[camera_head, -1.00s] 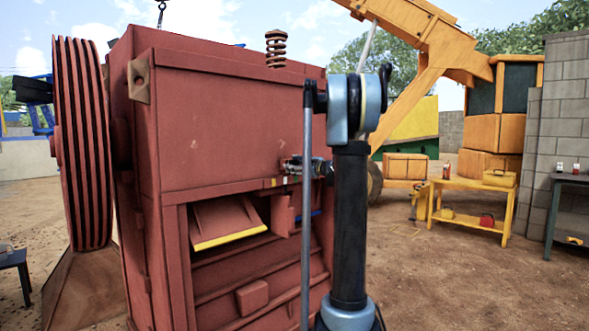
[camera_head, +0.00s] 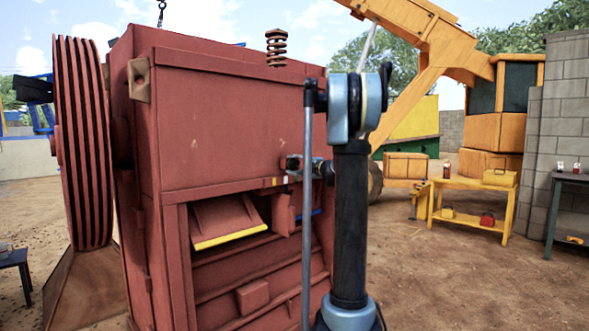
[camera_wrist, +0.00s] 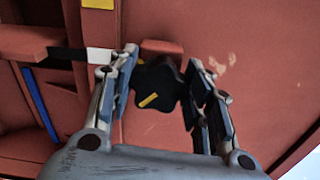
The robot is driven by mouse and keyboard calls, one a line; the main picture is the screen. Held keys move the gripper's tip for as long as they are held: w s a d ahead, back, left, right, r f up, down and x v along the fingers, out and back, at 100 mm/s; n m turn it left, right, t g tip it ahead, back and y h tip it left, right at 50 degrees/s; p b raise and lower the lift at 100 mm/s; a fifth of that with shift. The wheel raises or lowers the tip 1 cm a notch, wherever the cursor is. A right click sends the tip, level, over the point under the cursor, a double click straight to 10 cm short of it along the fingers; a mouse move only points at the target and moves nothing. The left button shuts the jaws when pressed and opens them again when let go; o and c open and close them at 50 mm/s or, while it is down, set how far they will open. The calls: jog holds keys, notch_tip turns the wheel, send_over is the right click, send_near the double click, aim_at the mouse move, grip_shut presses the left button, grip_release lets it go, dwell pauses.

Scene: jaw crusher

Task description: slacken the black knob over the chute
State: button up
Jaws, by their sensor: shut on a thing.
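The black knob (camera_wrist: 150,97) is star-shaped with a yellow mark on its face and sits by the red panel in the wrist view. My gripper (camera_wrist: 161,70) has one finger on each side of it and is shut on it. In the head view, my gripper (camera_head: 287,165) reaches the front of the red crusher (camera_head: 220,110), above and right of the chute (camera_head: 225,215) with its yellow-edged lip. The knob is too small to make out there.
A large ribbed flywheel (camera_head: 82,145) stands on the crusher's left side. Red ledges and a blue strip (camera_wrist: 40,103) lie left of my gripper in the wrist view. A yellow table (camera_head: 470,185) stands on open ground at the right.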

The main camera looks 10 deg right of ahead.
jog(key=shift+f+n, duration=0.1)
jog(key=shift+n, duration=0.7)
jog(key=shift+s, duration=0.1)
jog(key=o, duration=1.1)
jog(key=shift+f, duration=0.1)
jog(key=shift+s+d, duration=0.1)
jog(key=v, duration=1.1)
jog(key=shift+s+d, duration=0.15)
jog(key=shift+s, duration=0.05)
